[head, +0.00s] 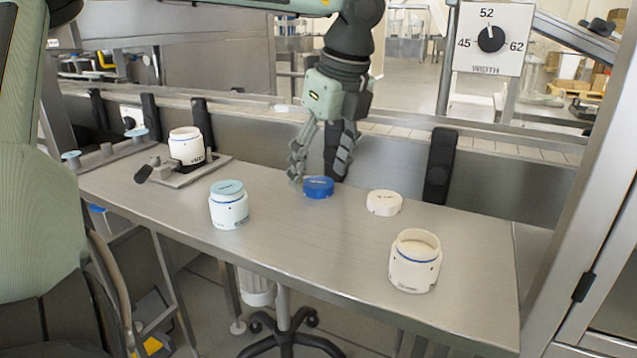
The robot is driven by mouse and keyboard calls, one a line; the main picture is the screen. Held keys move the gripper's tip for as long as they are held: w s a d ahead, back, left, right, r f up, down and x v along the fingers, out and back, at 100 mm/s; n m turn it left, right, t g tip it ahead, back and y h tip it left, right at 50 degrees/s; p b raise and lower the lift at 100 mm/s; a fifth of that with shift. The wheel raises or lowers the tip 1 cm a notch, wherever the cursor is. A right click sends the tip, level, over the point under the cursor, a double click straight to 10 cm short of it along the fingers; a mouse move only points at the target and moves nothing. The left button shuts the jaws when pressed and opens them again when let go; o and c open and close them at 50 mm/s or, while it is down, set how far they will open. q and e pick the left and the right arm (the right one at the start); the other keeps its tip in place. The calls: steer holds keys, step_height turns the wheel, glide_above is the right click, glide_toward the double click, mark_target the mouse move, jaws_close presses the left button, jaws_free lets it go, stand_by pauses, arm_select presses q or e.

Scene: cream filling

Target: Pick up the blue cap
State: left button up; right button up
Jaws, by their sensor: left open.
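The blue cap (318,187) lies flat on the metal table (300,235), near the middle of its back half. My left gripper (317,180) points down right at the cap. One finger is to the left of the cap and the other is behind and to its right. The fingers are spread apart, and the cap rests on the table. I cannot tell whether a finger touches it. My right gripper is not in view.
A white cap (384,203) lies right of the blue cap. An open white jar (414,262) stands at front right, and a jar with a light blue cap (229,207) at left. Another white jar (187,147) sits in a clamp fixture. A black post (440,165) stands at the back edge.

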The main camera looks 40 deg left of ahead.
arm_select(q)
steer(key=shift+a+f, duration=0.1)
steer(key=shift+f, duration=0.45)
steer(key=c, duration=0.9)
steer(key=shift+w+r, duration=0.1)
steer(key=shift+r, duration=0.05)
